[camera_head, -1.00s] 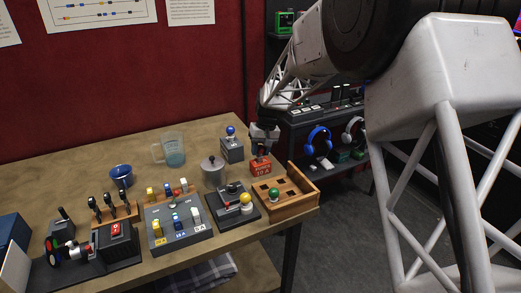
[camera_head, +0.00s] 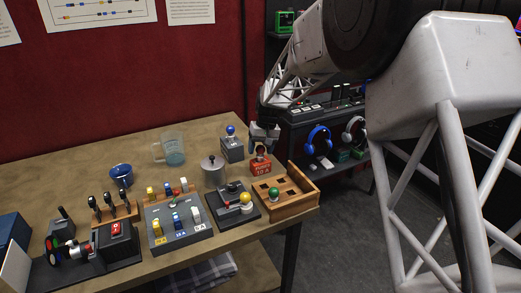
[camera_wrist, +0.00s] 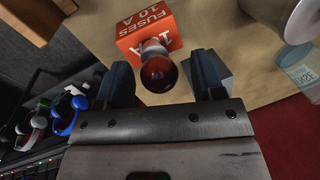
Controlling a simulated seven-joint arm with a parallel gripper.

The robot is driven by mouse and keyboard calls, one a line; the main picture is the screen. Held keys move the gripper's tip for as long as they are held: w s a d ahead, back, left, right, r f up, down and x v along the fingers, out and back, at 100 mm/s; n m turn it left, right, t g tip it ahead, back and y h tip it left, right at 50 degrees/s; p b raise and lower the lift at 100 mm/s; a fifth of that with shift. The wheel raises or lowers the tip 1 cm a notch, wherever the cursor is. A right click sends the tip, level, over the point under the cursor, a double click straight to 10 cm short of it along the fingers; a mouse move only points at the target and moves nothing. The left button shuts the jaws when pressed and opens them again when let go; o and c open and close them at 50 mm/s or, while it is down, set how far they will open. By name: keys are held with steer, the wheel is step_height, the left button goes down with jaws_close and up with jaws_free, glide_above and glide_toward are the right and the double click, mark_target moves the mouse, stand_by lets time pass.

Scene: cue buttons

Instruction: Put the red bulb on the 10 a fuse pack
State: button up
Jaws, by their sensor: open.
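The orange-red 10 A fuse pack (camera_head: 261,168) stands near the table's far right corner, and it also shows in the wrist view (camera_wrist: 133,36). The dark red bulb (camera_head: 261,150) stands on top of the pack. In the wrist view the bulb (camera_wrist: 158,76) is seen from above with its pale base towards the pack. My gripper (camera_head: 263,145) is open just above the bulb. In the wrist view my gripper's fingers (camera_wrist: 162,84) lie on either side of the bulb, with a gap at each side.
A wooden tray (camera_head: 306,180) holding a green bulb (camera_head: 274,194) stands in front of the pack. A grey box with a blue bulb (camera_head: 231,131) stands just left. A metal pot (camera_head: 213,172), a jug (camera_head: 172,150) and a fuse board (camera_head: 173,221) are further left.

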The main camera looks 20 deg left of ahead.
step_height(320, 180, up, 12)
steer(key=w+d, duration=0.1)
steer(key=d, duration=0.1)
steer(key=shift+w+f, duration=0.15)
steer(key=shift+f, duration=0.05)
stand_by(1.0)
steer(key=s+d+r+m+t, duration=0.1)
steer(key=s+d+r, duration=0.2)
steer(key=s+d, duration=0.45)
steer(key=s+d+r+m, duration=0.1)
steer(key=s+d+r, duration=0.25)
steer(key=d, duration=0.75)
steer(key=s+d+r+m+t, duration=0.1)
steer(key=s+d+r, duration=0.2)
steer(key=s+d, duration=0.45)
steer(key=s+d+f+m+t+h, duration=0.1)
steer(key=s+d+f+m, duration=0.1)
steer(key=s+d, duration=0.7)
steer(key=s+d+f+m+h, duration=0.1)
steer(key=s+d+f, duration=0.3)
steer(key=s+d, duration=0.5)
steer(key=s+m, duration=0.1)
steer(key=s, duration=0.7)
steer(key=shift+t, duration=0.4)
